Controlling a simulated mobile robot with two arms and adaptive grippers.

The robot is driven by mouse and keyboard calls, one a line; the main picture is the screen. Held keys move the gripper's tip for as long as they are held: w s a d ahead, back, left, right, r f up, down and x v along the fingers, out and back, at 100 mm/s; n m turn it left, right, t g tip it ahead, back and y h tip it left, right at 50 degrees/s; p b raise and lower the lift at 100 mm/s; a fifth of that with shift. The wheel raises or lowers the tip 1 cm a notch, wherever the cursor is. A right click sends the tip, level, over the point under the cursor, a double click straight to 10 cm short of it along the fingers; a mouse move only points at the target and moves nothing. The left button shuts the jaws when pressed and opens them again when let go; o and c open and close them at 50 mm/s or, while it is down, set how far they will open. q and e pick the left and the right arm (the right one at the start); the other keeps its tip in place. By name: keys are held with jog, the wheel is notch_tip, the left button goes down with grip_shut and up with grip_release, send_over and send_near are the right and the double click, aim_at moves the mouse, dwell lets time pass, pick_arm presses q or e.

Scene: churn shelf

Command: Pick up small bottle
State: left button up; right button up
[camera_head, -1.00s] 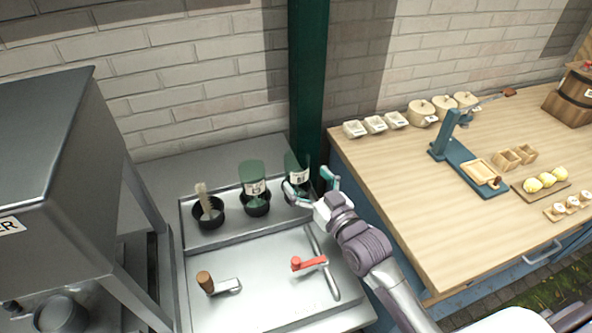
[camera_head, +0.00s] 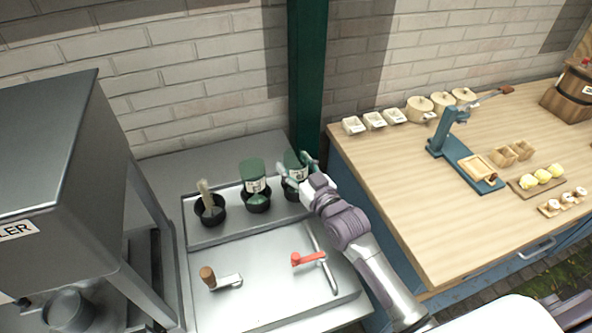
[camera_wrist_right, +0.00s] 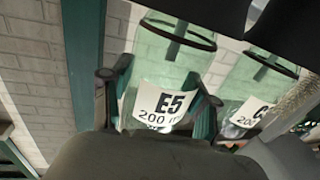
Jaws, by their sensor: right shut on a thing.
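The small bottle is a green glass bottle (camera_head: 294,165) with a white label, standing in the right black cup of the metal rack; my gripper partly hides it. In the right wrist view the bottle (camera_wrist_right: 172,65) fills the middle, and its label reads "E5 200". My right gripper (camera_head: 298,172) is shut on this bottle, with a finger on each side of it. A similar green bottle (camera_head: 253,177) stands just left of it in the middle cup and also shows at the right of the wrist view (camera_wrist_right: 258,85). My left gripper is not in view.
A cup with a brush (camera_head: 209,207) stands at the left of the rack. A brown-handled lever (camera_head: 212,280) and a red-handled lever (camera_head: 308,259) lie on the metal top in front. A green post (camera_head: 307,75) rises close behind. A wooden table (camera_head: 420,190) with several small items is at right.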

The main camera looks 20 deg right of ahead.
aim_at(296, 152)
jog(key=c, duration=0.3)
jog(key=shift+r, duration=0.1)
jog(key=shift+c, duration=0.2)
jog(key=shift+r, duration=0.3)
jog(key=r, duration=0.1)
jog(key=r+b, duration=0.1)
jog(key=r, duration=0.1)
jog(key=shift+d+r, duration=0.2)
jog(key=shift+r, duration=0.05)
jog(key=d+r+b, duration=0.3)
jog(key=d+r, duration=0.3)
jog(key=d, duration=0.5)
notch_tip(296, 152, up, 14)
jog(key=p, duration=1.2)
jog(key=shift+d, duration=0.15)
jog(key=shift+f, duration=0.15)
